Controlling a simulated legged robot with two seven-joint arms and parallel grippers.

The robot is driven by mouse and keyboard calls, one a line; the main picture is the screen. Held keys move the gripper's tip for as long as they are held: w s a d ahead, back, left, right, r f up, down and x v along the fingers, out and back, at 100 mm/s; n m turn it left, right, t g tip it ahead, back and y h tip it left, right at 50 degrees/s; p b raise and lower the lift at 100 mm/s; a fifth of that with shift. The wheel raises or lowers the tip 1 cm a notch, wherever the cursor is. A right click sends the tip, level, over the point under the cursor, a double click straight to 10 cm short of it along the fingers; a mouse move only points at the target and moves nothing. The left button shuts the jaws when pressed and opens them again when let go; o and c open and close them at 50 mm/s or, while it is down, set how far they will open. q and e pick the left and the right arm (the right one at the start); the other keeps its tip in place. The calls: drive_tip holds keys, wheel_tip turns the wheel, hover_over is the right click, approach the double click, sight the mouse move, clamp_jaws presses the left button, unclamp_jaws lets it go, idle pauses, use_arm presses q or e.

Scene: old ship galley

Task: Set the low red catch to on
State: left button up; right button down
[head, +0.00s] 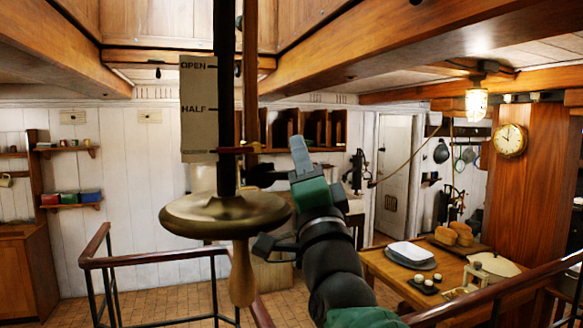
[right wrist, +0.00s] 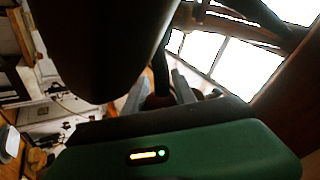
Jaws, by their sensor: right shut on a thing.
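My right gripper (head: 283,168) reaches up from below, just right of a dark vertical rod (head: 225,90). In the right wrist view its two fingers (right wrist: 158,94) are shut on a small dark reddish piece (right wrist: 158,102), mostly hidden by the gripper body. This may be the low red catch, but I cannot read its setting. In the head view a thin red pointer (head: 237,150) crosses the rod at the foot of a scale plate (head: 197,125) marked OPEN and HALF; the lowest mark is too small to read. My left gripper is not in view.
A brass handwheel (head: 225,214) with a wooden handle (head: 242,272) sits on the rod, close left of my right arm. A railing (head: 150,255) runs around it. A table (head: 385,265) with bread and plates stands at right. Ceiling beams (head: 440,35) hang overhead.

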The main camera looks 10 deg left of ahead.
drive_tip(key=m+h, duration=0.1)
drive_tip(key=f+m+h, duration=0.1)
drive_tip(key=m, duration=0.1)
drive_tip(key=shift+d+f+t, duration=0.1)
drive_tip(key=shift+d+t, duration=0.1)
drive_tip(key=shift+t, duration=0.1)
